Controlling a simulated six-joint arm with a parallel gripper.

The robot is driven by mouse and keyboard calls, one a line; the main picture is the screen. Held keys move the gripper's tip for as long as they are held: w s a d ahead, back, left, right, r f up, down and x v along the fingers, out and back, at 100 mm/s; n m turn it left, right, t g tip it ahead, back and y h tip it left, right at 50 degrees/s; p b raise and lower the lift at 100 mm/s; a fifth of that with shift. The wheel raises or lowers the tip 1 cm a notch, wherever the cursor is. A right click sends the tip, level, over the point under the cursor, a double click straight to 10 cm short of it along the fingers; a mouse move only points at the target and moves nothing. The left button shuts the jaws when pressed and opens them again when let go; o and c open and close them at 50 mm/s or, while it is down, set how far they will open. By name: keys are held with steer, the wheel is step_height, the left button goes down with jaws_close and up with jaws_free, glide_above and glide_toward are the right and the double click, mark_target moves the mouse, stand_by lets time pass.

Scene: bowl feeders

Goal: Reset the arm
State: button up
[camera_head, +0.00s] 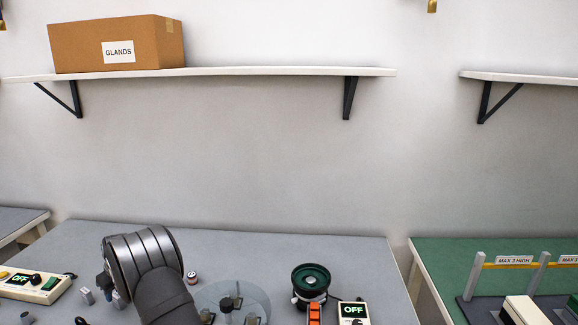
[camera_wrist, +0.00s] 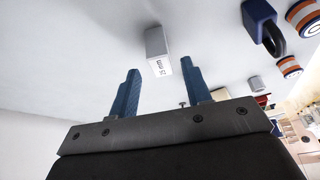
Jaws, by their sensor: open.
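My arm stands over the grey table (camera_head: 300,248) left of centre in the head view, with its wrist bent toward the left. The gripper end is mostly hidden there behind the wrist. In the wrist view my gripper (camera_wrist: 160,84) is open, its two blue fingers apart with nothing between them. A small pale grey block (camera_wrist: 156,42) with a dark-lettered label lies beyond the fingertips, apart from them.
A green bowl feeder (camera_head: 311,279) stands right of my arm, beside a control box (camera_head: 353,312) reading OFF. Another OFF box (camera_head: 36,287) is at left. A clear round disc (camera_head: 262,297) holds small parts. A blue part with a dark loop (camera_wrist: 262,22) shows in the wrist view.

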mark_target(117, 295)
steer(key=v, duration=0.7)
steer(key=x, duration=1.1)
steer(key=shift+f, duration=0.15)
steer(key=shift+w+a+r, duration=0.15)
steer(key=shift+a+r, duration=0.05)
step_height(117, 295, up, 4)
steer(key=shift+f, duration=0.15)
steer(key=w+d+r, duration=0.3)
steer(key=d+r, duration=0.4)
steer(key=d, duration=0.4)
steer(key=w+d+n+g, duration=0.1)
steer(key=w+d+n, duration=0.3)
steer(key=w, duration=0.5)
steer(key=shift+g, duration=0.3)
steer(key=a+f, duration=0.2)
steer(key=a, duration=0.1)
steer(key=s+a+f, duration=0.1)
steer(key=a+f, duration=0.2)
steer(key=a, duration=0.1)
steer(key=s+a+f, duration=0.1)
steer(key=a+f, duration=0.1)
steer(key=a, duration=0.1)
steer(key=shift+a+f, duration=0.25)
steer(key=shift+f, duration=0.05)
steer(key=shift+s+a+f, duration=0.1)
steer(key=shift+a+f, duration=0.15)
steer(key=shift+f, duration=0.05)
steer(key=shift+d+f+y, duration=0.1)
steer(key=shift+f+y, duration=0.2)
steer(key=shift+f, duration=0.35)
